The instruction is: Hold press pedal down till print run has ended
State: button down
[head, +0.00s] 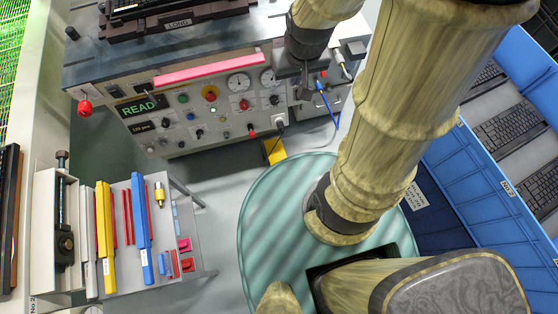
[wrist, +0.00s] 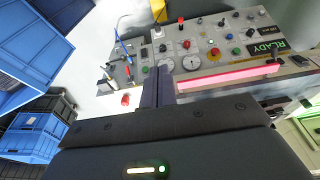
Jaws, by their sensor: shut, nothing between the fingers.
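The press (head: 190,100) stands at the top of the head view, its panel full of knobs, gauges and lamps. Its green-lit display (head: 139,106) shows "READ", the rest cut off; in the wrist view the display (wrist: 268,47) reads "READY". A yellow part (head: 273,151) low at the press's foot may be the pedal; it also shows at the top edge of the wrist view (wrist: 158,10). My gripper (head: 306,88) is shut and empty, in front of the panel's right end. Its fingers (wrist: 158,85) show together in the wrist view. Whether it touches anything I cannot tell.
A pink-red bar (head: 208,69) runs along the press's front edge. A rack with coloured bars (head: 141,225) stands at lower left. Blue crates (head: 500,160) with keyboards stand at right. A thin blue cable (head: 328,100) hangs beside my gripper.

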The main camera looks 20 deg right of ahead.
jog(key=b+x, duration=2.5)
jog(key=x, duration=1.4)
jog(key=g+b, duration=0.1)
jog(key=b, duration=1.9)
send_over(279, 162)
notch_tip(279, 162, down, 33)
jog(key=shift+s, duration=0.2)
jog(key=f+b, duration=0.4)
jog(key=f, duration=0.2)
jog(key=f+b, duration=0.4)
jog(key=f, duration=0.2)
jog(key=shift+w+f+b, duration=0.2)
jog(key=shift+f+b, duration=0.1)
jog(key=shift+f, duration=0.1)
jog(key=shift+s+f+b, duration=0.2)
jog(key=shift+f+b, duration=0.15)
jog(key=shift+f, duration=0.05)
